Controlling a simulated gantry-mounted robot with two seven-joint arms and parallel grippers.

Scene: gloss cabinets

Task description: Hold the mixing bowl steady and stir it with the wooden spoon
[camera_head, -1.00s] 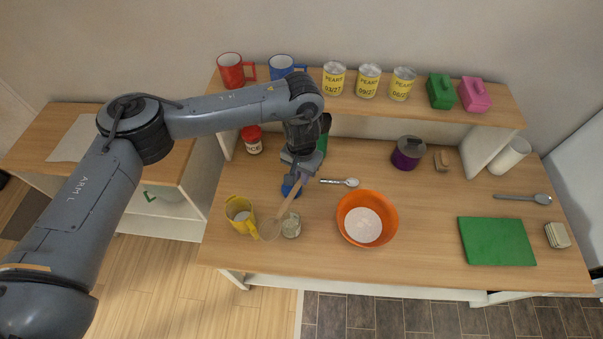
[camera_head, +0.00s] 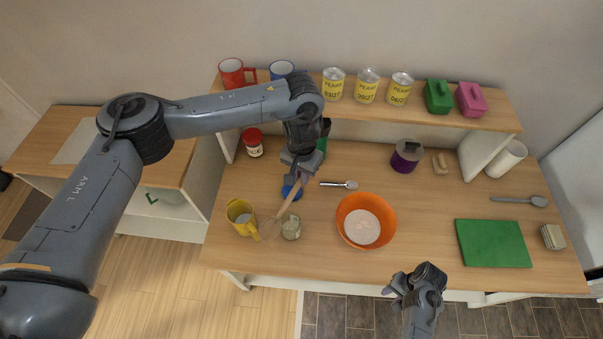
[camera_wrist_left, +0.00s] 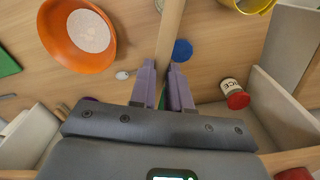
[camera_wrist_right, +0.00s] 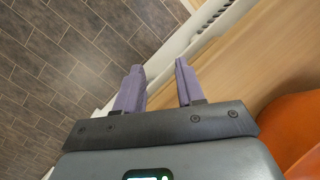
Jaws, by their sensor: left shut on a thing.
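The orange mixing bowl (camera_head: 345,238) stands on the counter with pale contents inside; it also shows in the left wrist view (camera_wrist_left: 58,38) and at the right edge of the right wrist view (camera_wrist_right: 298,125). My left gripper (camera_head: 299,181) is shut on the handle of the wooden spoon (camera_head: 286,208), left of the bowl. The spoon slants down to the left, its head near a glass jar and the yellow mug; its handle crosses the left wrist view (camera_wrist_left: 170,32). My right gripper (camera_head: 391,287) is open and empty at the counter's front edge, in front of the bowl and apart from it.
A glass jar (camera_head: 291,228) and yellow mug (camera_head: 240,217) stand left of the bowl. A metal spoon (camera_head: 338,184) lies behind it. A green board (camera_head: 493,243) lies right. A shelf with cans (camera_head: 367,87) spans the back. Counter between bowl and board is clear.

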